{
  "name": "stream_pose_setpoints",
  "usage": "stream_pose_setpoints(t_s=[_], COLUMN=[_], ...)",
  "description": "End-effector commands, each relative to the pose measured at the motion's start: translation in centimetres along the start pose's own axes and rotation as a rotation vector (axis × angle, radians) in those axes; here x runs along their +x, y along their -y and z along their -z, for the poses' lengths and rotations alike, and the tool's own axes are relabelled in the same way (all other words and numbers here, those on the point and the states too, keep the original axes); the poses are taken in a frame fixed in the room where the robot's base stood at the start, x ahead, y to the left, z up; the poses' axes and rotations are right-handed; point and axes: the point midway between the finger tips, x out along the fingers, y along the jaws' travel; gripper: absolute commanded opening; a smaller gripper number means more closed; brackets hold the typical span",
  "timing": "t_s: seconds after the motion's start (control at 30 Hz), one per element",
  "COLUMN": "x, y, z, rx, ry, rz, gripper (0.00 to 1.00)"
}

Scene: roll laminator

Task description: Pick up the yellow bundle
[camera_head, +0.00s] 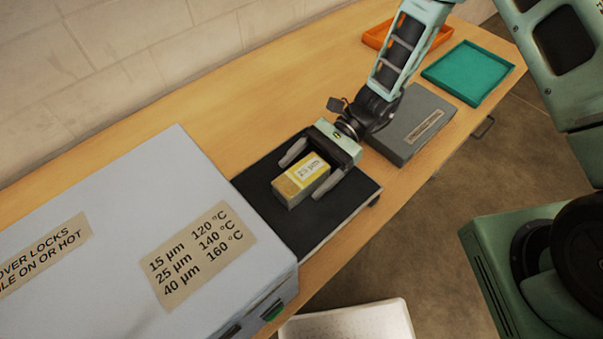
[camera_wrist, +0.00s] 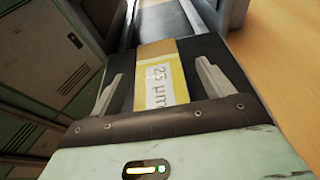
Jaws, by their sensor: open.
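The yellow bundle (camera_head: 301,180) is a small block with a pale label, resting on the black feed tray (camera_head: 262,191) beside the laminator. In the wrist view the bundle (camera_wrist: 161,81) shows a label reading "25 µm". My gripper (camera_head: 310,172) is open, with one finger on each side of the bundle. In the wrist view my gripper (camera_wrist: 160,85) has visible gaps between both fingers and the bundle. I cannot tell from these views how high the fingertips sit above the tray.
The grey laminator (camera_head: 130,240) with a temperature label fills the left. A grey box (camera_head: 412,122), a teal tray (camera_head: 468,72) and an orange tray (camera_head: 408,35) stand on the wooden bench (camera_head: 215,110) to the right. A pale surface (camera_head: 350,320) lies below the bench's front edge.

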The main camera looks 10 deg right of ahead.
Motion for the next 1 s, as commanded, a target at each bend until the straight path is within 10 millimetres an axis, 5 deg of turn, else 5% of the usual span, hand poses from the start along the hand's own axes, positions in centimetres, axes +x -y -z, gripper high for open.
stream_pose_setpoints(t_s=[0.17, 0.37, 0.77, 1.0], x=[0.0, 0.0, -0.1, -1.0], y=[0.0, 0.0, 0.0, 0.1], z=[0.1, 0.1, -0.4, -2.9], rx=[0.0, 0.0, -0.001, -0.005], ry=[0.0, 0.0, 0.001, -0.001], rz=[0.0, 0.0, 0.0, 0.0], gripper=[0.8, 0.25, 0.2, 0.2])
